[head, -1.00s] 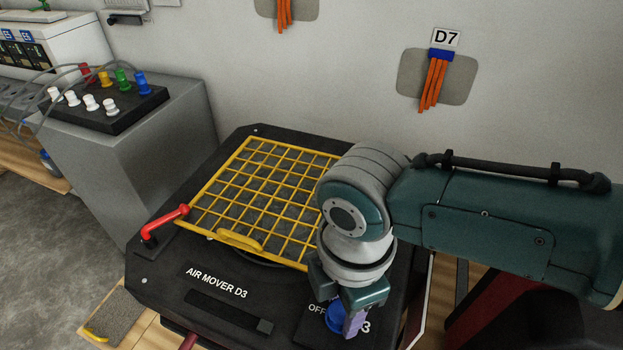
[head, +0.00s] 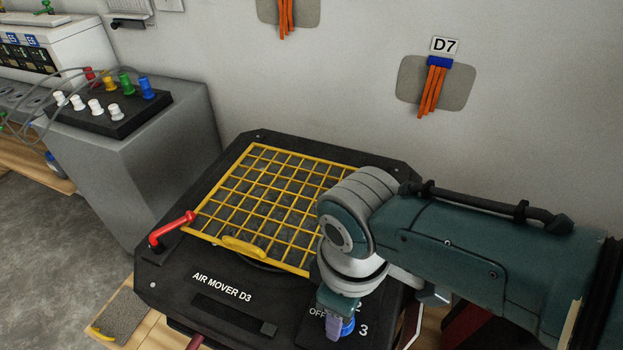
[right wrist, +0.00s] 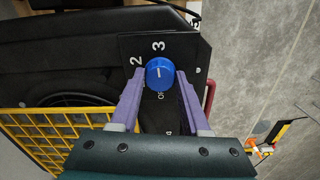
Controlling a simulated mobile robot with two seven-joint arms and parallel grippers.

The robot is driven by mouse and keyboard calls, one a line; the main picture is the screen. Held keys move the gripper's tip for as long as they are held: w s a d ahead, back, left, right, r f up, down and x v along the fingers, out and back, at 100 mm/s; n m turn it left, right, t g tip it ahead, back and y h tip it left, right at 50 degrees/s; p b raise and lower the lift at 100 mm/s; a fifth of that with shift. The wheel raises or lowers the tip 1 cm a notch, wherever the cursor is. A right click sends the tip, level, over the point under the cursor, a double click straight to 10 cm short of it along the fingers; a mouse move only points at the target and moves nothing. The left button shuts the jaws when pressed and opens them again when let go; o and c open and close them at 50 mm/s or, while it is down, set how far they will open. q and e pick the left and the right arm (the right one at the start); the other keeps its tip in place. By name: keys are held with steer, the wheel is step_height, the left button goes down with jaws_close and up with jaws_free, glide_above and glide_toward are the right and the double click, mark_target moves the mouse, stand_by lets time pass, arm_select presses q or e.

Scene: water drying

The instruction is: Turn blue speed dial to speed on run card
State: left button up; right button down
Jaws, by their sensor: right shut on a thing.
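The blue speed dial (head: 348,327) is on the front right corner of the air mover D3 (head: 180,300), partly hidden by my right gripper (head: 337,327). In the right wrist view the dial (right wrist: 160,74) sits between the two purple fingers of my right gripper (right wrist: 160,88), which is shut on it. The labels 2, 3 and OFF stand around the dial. Its white mark lies along the line between 3 and OFF, with 3 at the top of that view; which end is the pointer is hard to tell. My left gripper and a run card are not in view.
A yellow grille (head: 265,205) covers the mover's top, with a red handle (head: 172,228) at its left. A grey cabinet (head: 140,170) stands left, with a black box (head: 110,112) of coloured knobs.

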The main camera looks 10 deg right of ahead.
steer(key=shift+m, duration=0.6)
steer(key=shift+c, duration=1.9)
jaws_free()
step_height(320, 180, up, 10)
steer(key=p, duration=0.5)
